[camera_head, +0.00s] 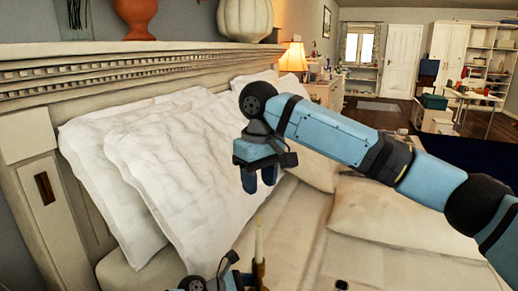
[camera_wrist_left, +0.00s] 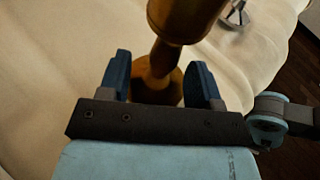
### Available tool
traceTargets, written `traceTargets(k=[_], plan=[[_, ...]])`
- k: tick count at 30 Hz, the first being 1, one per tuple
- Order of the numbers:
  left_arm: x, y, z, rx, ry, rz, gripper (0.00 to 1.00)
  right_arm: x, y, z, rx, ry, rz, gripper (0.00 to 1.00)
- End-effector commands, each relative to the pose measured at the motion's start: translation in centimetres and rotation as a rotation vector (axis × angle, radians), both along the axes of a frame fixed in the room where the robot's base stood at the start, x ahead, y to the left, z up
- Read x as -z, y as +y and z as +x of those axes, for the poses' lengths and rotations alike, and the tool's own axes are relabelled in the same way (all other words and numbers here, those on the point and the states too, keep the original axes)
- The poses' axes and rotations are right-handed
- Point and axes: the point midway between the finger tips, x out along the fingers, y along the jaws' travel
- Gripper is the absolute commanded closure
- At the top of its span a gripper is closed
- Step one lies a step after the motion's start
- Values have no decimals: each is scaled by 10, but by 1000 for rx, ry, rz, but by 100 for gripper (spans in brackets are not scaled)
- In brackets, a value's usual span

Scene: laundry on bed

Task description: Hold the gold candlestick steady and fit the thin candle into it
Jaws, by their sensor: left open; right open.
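The gold candlestick (camera_head: 259,272) stands at the bottom edge of the head view, mostly cut off. In the left wrist view its stem (camera_wrist_left: 160,62) passes between the fingers of my left gripper (camera_wrist_left: 159,68), which is open around it. The thin candle (camera_head: 259,239) is pale and upright directly above the candlestick in the head view. I cannot tell whether its lower end sits in the socket. My right gripper (camera_head: 259,182) is open and empty, pointing down above the candle and apart from it.
The candlestick is on the cream bed (camera_head: 287,227). White pillows (camera_head: 180,165) lean on the carved headboard (camera_head: 130,75) behind. A small dark item (camera_head: 342,285) lies at the bottom edge. A shiny metal object (camera_wrist_left: 236,15) lies beyond the candlestick.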

Motion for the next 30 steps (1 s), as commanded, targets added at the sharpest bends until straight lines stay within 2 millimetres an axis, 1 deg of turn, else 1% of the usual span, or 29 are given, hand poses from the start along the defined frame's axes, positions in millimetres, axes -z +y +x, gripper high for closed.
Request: traceTargets(k=[1, 5, 8, 15, 18, 23, 26, 29, 30], plan=[[7, 2, -2, 0, 9, 8, 42, 1, 0, 0, 0, 0, 0, 57], [2, 2, -1, -1, 7, 6, 42, 0, 0, 0, 0, 0, 0, 57], [-13, 1, 0, 1, 2, 5, 42, 0, 0, 0, 0, 0, 0, 57], [-63, 1, 0, 1, -5, 2, 42, 0, 0, 0, 0, 0, 0, 57], [-80, 1, -1, 1, -3, 2, 42, 0, 0, 0, 0, 0, 0, 57], [-97, 0, -1, 1, -2, 1, 42, -1, 0, 0, 0, 0, 0, 57], [-110, 0, -1, 0, -2, 1, 42, -10, 0, 0, 0, -1, 1, 57], [-133, 0, -1, 0, -2, 1, 42, -32, 0, 0, 0, -1, 1, 57], [-145, 0, -1, 0, -2, 1, 42, -45, 0, 0, 0, -1, 1, 57]])
